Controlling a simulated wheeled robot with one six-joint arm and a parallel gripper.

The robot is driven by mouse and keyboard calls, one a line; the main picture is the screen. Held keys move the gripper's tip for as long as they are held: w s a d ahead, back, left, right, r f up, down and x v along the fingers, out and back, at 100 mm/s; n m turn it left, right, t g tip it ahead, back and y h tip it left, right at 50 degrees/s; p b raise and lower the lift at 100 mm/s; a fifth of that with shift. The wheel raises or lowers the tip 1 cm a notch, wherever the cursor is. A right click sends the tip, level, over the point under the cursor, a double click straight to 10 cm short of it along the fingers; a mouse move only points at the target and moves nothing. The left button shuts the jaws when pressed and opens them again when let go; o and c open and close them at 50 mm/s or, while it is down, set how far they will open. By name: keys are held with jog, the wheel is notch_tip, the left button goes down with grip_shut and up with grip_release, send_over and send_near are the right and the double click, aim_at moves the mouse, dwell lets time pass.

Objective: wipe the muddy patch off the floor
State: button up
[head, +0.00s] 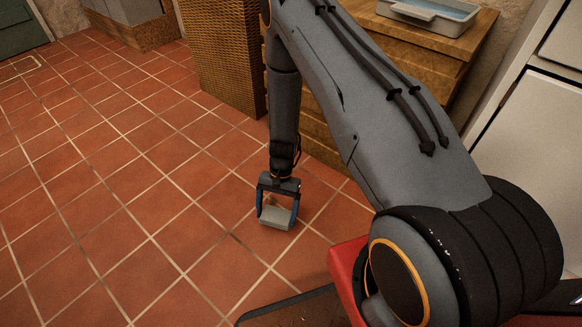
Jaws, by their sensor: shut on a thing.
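My gripper (278,205) points down at the tiled floor (150,190), with its blue-sided fingers around a pale grey block (276,218). It is shut on this block, which looks like a sponge or pad. The block is at or just above the floor; I cannot tell whether it touches. No clear muddy patch shows on the tiles. There is only a faint darker spot near the block's left side, and I cannot tell whether it is mud or shadow. The floor directly under the block is hidden.
A woven basket (222,55) and a wooden cabinet (318,125) stand behind my arm. A grey tray (432,14) with something blue inside sits on the cabinet. White cupboard fronts (520,125) are at the right. The floor to the left is open.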

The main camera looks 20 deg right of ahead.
aim_at(274, 219)
jog(key=shift+r+p, duration=1.35)
jog(key=shift+r, duration=0.75)
